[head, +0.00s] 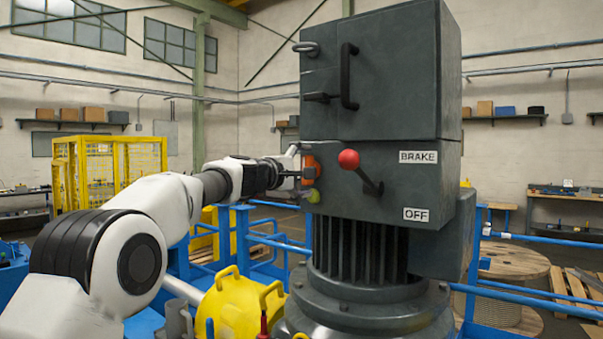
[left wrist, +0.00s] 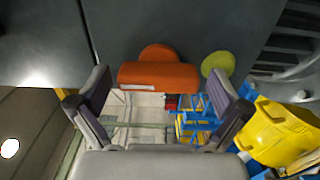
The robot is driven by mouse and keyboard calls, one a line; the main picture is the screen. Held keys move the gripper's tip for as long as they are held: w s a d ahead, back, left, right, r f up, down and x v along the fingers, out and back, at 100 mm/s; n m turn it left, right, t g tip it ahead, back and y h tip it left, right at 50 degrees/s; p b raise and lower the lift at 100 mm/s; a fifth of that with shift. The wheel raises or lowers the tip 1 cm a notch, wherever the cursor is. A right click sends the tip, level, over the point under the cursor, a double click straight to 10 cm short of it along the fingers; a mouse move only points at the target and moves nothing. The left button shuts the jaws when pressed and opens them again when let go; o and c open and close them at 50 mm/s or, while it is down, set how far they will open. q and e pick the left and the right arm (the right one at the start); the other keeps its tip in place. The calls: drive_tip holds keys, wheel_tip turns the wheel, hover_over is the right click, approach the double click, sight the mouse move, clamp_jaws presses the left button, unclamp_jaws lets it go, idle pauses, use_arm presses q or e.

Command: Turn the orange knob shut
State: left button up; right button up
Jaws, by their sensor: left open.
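The orange knob (head: 311,170) sits on the left side face of the dark grey housing, partly hidden by my gripper. In the left wrist view the knob (left wrist: 158,76) is a wide bar on a round orange base, with a pale strip on its front edge. The bar lies almost level across that picture. My left gripper (head: 291,174) is at the knob. In the left wrist view its two fingers (left wrist: 158,88) are spread, one beyond each end of the bar, with a gap visible on both sides. My right gripper is not in view.
A yellow-green button (left wrist: 217,66) sits beside the knob, close to one finger. A red-balled lever (head: 349,159) points at the housing's front, near BRAKE and OFF labels. A yellow lidded part (head: 232,305) and blue rails (head: 262,235) stand below my arm.

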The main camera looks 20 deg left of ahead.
use_arm(q)
drive_tip(key=v, duration=1.1)
drive_tip(key=shift+s+a, duration=0.15)
drive_tip(key=shift+s, duration=0.25)
drive_tip(key=shift+f, duration=0.1)
